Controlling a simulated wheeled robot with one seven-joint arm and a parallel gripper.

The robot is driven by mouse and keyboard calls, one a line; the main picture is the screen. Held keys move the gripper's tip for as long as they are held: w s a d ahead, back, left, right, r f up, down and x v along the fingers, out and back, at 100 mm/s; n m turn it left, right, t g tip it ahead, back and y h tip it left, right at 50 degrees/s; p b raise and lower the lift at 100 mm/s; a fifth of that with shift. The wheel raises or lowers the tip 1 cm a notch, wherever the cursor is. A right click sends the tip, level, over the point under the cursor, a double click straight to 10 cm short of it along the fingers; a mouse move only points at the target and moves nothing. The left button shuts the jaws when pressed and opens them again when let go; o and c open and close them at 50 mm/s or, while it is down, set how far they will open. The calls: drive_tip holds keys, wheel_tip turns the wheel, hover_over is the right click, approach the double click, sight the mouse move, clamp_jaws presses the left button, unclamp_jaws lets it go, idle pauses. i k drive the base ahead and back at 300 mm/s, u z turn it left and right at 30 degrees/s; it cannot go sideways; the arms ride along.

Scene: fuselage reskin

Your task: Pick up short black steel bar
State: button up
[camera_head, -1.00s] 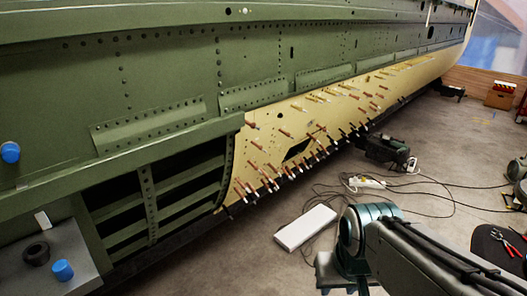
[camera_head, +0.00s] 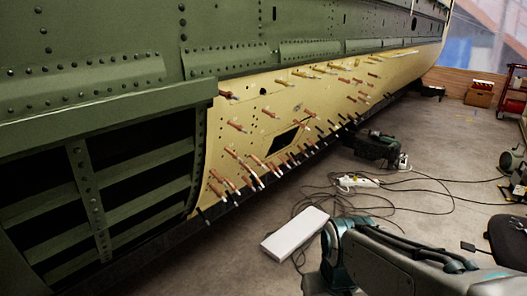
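I cannot make out a short black steel bar in this view. My own arm shows at the lower right, with its grey and teal links partly cut off by the bottom edge. I cannot see my gripper's fingertips.
The green fuselage frame (camera_head: 120,85) fills the left, with a cream skin panel (camera_head: 245,150) holding several copper-coloured fasteners. A white box (camera_head: 294,233), a black machine (camera_head: 375,150), a power strip (camera_head: 357,181) and loose cables lie on the floor. A black round stool or mat (camera_head: 507,240) is at right.

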sight(274, 146)
drive_tip(key=z, duration=0.2)
drive_tip(key=i, duration=0.3)
drive_tip(key=z, duration=0.8)
drive_tip(key=i, duration=1.4)
drive_tip(key=u, duration=0.35)
drive_tip(key=i, duration=0.9)
drive_tip(key=u, duration=0.5)
